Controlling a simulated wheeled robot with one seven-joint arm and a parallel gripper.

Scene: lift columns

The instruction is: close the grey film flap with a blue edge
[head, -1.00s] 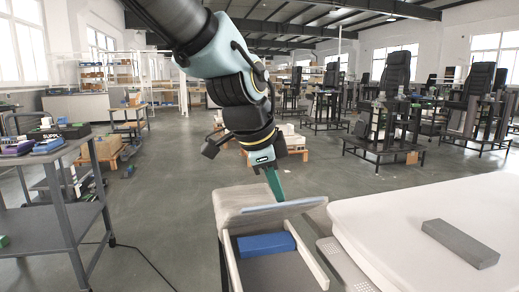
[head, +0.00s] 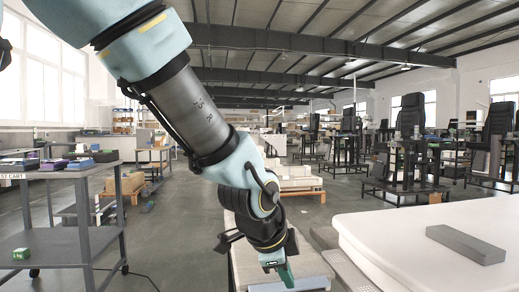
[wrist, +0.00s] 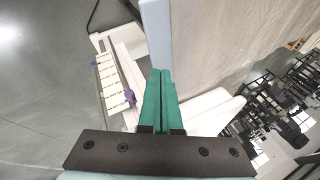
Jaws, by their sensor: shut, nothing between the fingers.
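The flap's pale blue edge (head: 312,284) shows at the bottom of the head view, on a light-coloured box-like unit (head: 306,262); most of the flap lies below the picture. In the wrist view the blue edge (wrist: 157,35) runs upward from my fingertips. I cannot tell whether the tips touch it or lie just in front. My gripper (head: 288,278) has green fingers pointing down at the edge in the head view. In the wrist view the gripper (wrist: 160,78) shows its two fingers together, with nothing between them. How far the flap is open is hidden.
A white padded table (head: 400,240) with a grey block (head: 466,243) stands to the right. A grey cart (head: 60,210) with small boxes stands at the left. Open floor lies between the cart and the unit. Chairs on stands fill the right background.

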